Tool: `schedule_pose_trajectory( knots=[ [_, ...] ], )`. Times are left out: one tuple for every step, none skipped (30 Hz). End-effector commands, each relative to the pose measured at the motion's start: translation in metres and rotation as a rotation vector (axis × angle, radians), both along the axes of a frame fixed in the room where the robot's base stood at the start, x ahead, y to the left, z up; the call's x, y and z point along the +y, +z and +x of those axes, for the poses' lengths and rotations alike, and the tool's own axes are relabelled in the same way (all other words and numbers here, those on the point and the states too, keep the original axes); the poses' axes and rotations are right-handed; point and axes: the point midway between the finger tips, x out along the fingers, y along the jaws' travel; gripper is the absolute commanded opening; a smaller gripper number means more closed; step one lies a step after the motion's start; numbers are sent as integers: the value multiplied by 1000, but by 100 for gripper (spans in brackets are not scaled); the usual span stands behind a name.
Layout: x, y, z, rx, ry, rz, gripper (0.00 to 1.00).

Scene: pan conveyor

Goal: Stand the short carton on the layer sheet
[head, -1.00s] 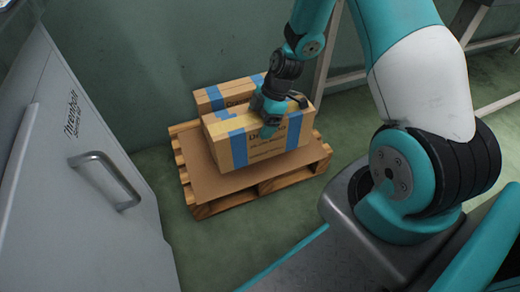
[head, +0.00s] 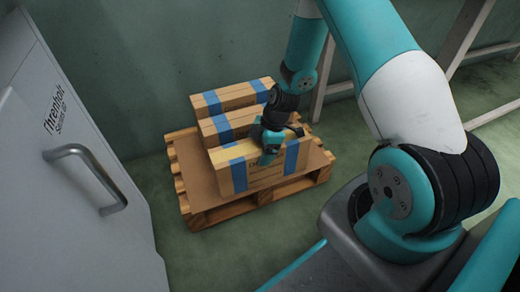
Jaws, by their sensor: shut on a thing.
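My gripper (head: 268,155) is shut on the top of the short carton (head: 236,179), a brown box with blue tape bands. The carton is upright, at the front of the layer sheet (head: 196,180), a brown sheet on a wooden pallet. Its underside is at or just above the sheet; I cannot tell whether it touches. My gripper and wrist hide part of its top and front face.
Two similar taped cartons stand behind it on the pallet (head: 257,198), a middle one (head: 215,131) and a back one (head: 235,97). A grey cabinet (head: 60,200) with a handle is at left. A green wall is behind.

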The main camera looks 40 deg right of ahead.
Motion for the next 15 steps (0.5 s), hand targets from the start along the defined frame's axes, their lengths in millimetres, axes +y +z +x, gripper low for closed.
schedule_pose_trajectory(
  knots=[
    [0,-1,0,0,0,1,17],
    [0,-2,0,0,0,1,17],
    [0,-2,0,1,0,0,90],
    [0,-2,0,0,0,0,96],
    [0,-2,0,1,0,0,100],
    [0,-2,0,1,0,0,100],
    [0,-2,0,1,0,0,100],
    [0,-2,0,1,0,0,100],
    [0,-2,0,1,0,0,100],
    [0,-2,0,1,0,0,100],
    [0,-1,0,1,0,0,100],
    [0,0,0,0,0,0,100],
    [0,2,0,0,0,0,100],
    [-1,5,0,0,-1,0,100],
    [-3,10,-1,1,-2,0,100]
  ],
)
